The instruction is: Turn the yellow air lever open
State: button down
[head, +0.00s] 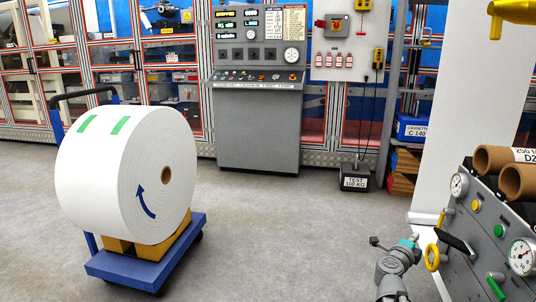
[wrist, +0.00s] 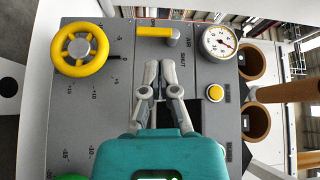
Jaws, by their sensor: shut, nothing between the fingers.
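The yellow air lever (wrist: 152,32) is a short bar on a grey hub at the top middle of the panel in the wrist view. It points left from its hub, with lettering beside it that reads AIR and SHUT. In the head view the lever (head: 445,215) is small, on the panel's left side. My gripper (wrist: 161,66) is shut and empty. In the wrist view its fingertips appear just below the lever, with a gap between them and the bar; I see no contact.
A yellow handwheel (wrist: 82,50) is left of the lever. A gauge (wrist: 219,42) and a yellow button (wrist: 215,93) are to its right. Brown tubes (head: 495,160) lie above the panel (head: 485,235). A white roll on a blue cart (head: 150,258) stands left; the middle floor is clear.

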jog(key=w+a+f+n+t+y+p, duration=0.1)
jog(key=w+a+f+n+y, duration=0.15)
jog(key=a+n+y, duration=0.8)
jog(key=w+a+f+n+t+y+p, duration=0.1)
jog(key=w+a+n+y, duration=0.45)
jog(key=a, duration=0.75)
jog(key=s+a+f+n+g+p, duration=0.1)
jog(key=s+a+f+n+g, duration=0.2)
jog(key=s+f+n+g, duration=0.4)
jog(key=s+a+f+n+g+p, duration=0.1)
jog(key=s+a+f+n+g, duration=0.3)
jog(key=s, duration=0.5)
jog(key=s+r+g+h+p, duration=0.1)
jog(key=s+r+p, duration=0.1)
jog(key=r+p, duration=1.7)
jog(key=s+d+r+g+h+p, duration=0.1)
jog(key=s+r+g+p, duration=0.1)
jog(key=r+p, duration=1.6)
jog(key=shift+d+r+m+p, duration=0.25)
jog(key=shift+r+m+p, duration=0.15)
jog(key=shift+p, duration=0.35)
